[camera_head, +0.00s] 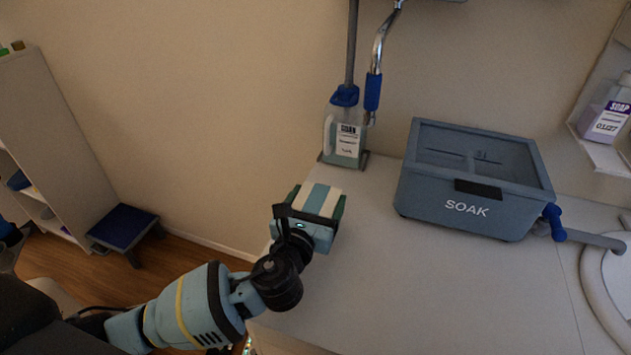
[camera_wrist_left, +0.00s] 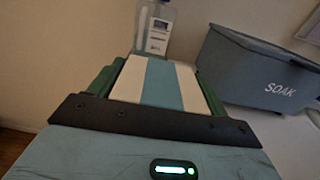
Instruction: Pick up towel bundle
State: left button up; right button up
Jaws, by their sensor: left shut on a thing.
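The towel bundle (camera_head: 319,198) is a small block with white and light blue stripes. It sits between the green fingers of my left gripper (camera_head: 316,201), which is shut on it near the left edge of the counter. In the left wrist view the towel bundle (camera_wrist_left: 158,82) fills the space between the fingers of the left gripper (camera_wrist_left: 155,85). I cannot tell whether the bundle touches the counter, as the gripper hides its underside. My right gripper is in neither view.
A blue-grey SOAK box (camera_head: 470,180) with a lid stands on the counter (camera_head: 430,290) at the right. A clear labelled bottle (camera_head: 344,137) stands behind the gripper by the wall. A soap bottle (camera_head: 606,112) is at far right. The counter's front middle is clear.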

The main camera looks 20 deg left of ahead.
pick_arm(q)
jog(key=s+d, duration=0.2)
jog(key=s, duration=0.4)
jog(key=s+a, duration=0.8)
jog(key=s, duration=0.3)
jog(key=shift+s+f, duration=0.35)
